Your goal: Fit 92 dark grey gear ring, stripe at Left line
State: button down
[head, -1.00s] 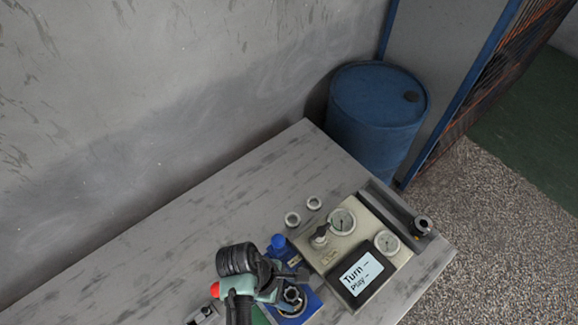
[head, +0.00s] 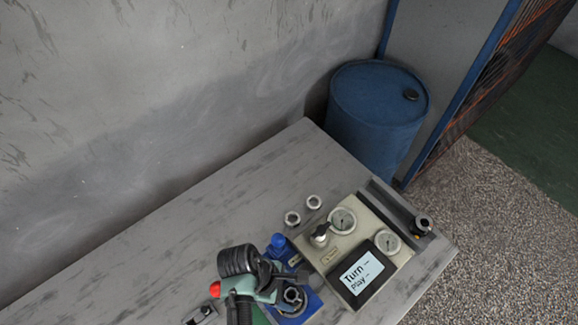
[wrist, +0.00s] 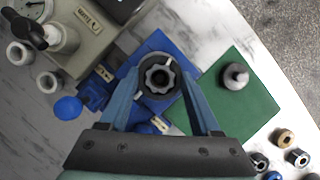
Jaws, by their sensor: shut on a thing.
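My gripper (wrist: 162,84) is shut on the dark grey gear ring (wrist: 151,92), one finger on each side of it. In the wrist view the ring is over the blue fixture (wrist: 185,62), and a toothed, lighter grey opening shows in its middle. I cannot tell whether the ring touches the fixture or is seated. Its stripe and the Left line cannot be made out clearly. In the head view my gripper (head: 290,284) is at the blue fixture (head: 313,303), and my wrist hides part of it.
A green mat (wrist: 250,100) beside the fixture bears a grey knobbed part (wrist: 235,76). Several small rings and fittings (wrist: 298,158) lie near the edge. A test panel with gauges and a screen (head: 362,278) stands at right.

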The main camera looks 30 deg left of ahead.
jog(key=shift+f, duration=0.45)
dwell(0.5)
grip_release()
dwell(0.3)
jog(key=shift+r+p, duration=3.55)
jog(key=shift+p, duration=0.35)
